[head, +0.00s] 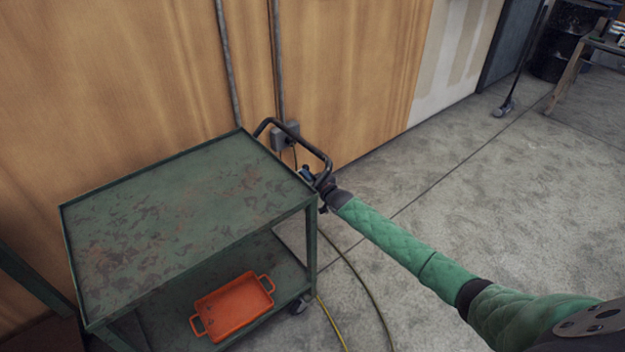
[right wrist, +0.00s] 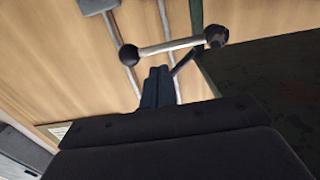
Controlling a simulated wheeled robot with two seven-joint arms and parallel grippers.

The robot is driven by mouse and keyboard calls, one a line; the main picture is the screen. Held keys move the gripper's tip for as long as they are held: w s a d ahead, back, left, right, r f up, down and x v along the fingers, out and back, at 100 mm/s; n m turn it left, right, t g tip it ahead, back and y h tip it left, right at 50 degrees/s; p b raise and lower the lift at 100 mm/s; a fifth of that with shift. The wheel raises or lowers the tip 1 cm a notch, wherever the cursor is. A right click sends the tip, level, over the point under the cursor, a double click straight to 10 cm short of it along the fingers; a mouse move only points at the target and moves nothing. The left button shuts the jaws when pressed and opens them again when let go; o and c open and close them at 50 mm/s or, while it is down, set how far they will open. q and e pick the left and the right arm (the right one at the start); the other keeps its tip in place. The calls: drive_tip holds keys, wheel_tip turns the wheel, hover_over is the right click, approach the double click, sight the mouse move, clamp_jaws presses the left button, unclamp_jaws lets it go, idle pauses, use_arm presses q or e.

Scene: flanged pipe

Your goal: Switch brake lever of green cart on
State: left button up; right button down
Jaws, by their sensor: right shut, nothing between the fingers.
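The green cart (head: 170,222) stands against the wooden wall, with a worn, empty top shelf and a dark bent push handle (head: 318,150) at its right end. My right gripper (head: 306,174) is at that end, just below the handle and beside the cart's corner. In the right wrist view, the brake lever (right wrist: 172,46) is a pale rod with a black ball at each end. My right gripper's dark fingers (right wrist: 158,76) are shut and empty, their tips just below the rod; I cannot tell whether they touch it. The lever is not clear in the head view. My left gripper is not in view.
An orange tray (head: 234,305) lies on the cart's lower shelf. A wall box (head: 285,135) with conduits is behind the handle. Dark and yellow cables run over the floor by the cart's wheel (head: 298,306). The floor to the right is mostly clear.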

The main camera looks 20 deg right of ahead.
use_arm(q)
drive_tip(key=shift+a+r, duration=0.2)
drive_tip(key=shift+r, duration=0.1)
use_arm(e)
drive_tip(key=shift+x, duration=1.15)
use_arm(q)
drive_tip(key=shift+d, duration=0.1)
use_arm(e)
drive_tip(key=shift+f, duration=0.1)
